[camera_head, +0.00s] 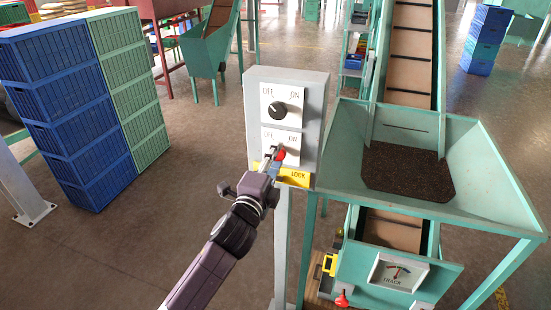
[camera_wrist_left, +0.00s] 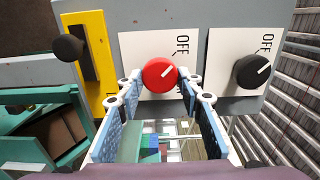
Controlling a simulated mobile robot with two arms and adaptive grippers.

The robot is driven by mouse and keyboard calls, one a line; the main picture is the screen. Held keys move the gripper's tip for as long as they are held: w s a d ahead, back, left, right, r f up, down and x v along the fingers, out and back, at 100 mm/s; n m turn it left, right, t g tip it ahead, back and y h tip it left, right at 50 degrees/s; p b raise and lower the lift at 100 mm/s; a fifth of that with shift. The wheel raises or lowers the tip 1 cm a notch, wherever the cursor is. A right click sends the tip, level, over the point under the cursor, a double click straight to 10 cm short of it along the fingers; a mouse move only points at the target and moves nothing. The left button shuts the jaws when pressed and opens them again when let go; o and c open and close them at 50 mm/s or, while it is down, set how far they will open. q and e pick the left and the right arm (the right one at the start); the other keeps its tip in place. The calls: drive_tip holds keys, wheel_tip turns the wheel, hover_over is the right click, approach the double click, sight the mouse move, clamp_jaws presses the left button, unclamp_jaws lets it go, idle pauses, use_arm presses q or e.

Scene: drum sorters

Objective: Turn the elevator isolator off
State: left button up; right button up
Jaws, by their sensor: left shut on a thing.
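A grey switch box (camera_head: 313,100) stands on a post left of the green hopper. It carries a black knob (camera_head: 277,111) on the upper white plate and a red knob (camera_head: 281,153) on the lower one, each marked OFF and ON. My left gripper (camera_head: 277,157) is shut on the red knob, its fingertips on either side. The wrist view shows this red knob (camera_wrist_left: 160,74) between the fingers. Its white line points toward the OFF label, and so does the line on the black knob (camera_wrist_left: 252,72). The ON labels are out of the wrist view.
A yellow LOCK plate (camera_head: 295,177) is below the red knob. The green hopper (camera_head: 490,180) with dark material stands close on the right, with a TRACK dial (camera_head: 398,272) below. Blue crates (camera_head: 70,120) are stacked at left. Floor between crates and post is clear.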

idle(0.4)
use_arm(q)
drive_tip(key=o, duration=1.2)
drive_tip(key=shift+c, duration=0.2)
drive_tip(key=v, duration=1.2)
drive_tip(key=shift+f, duration=0.1)
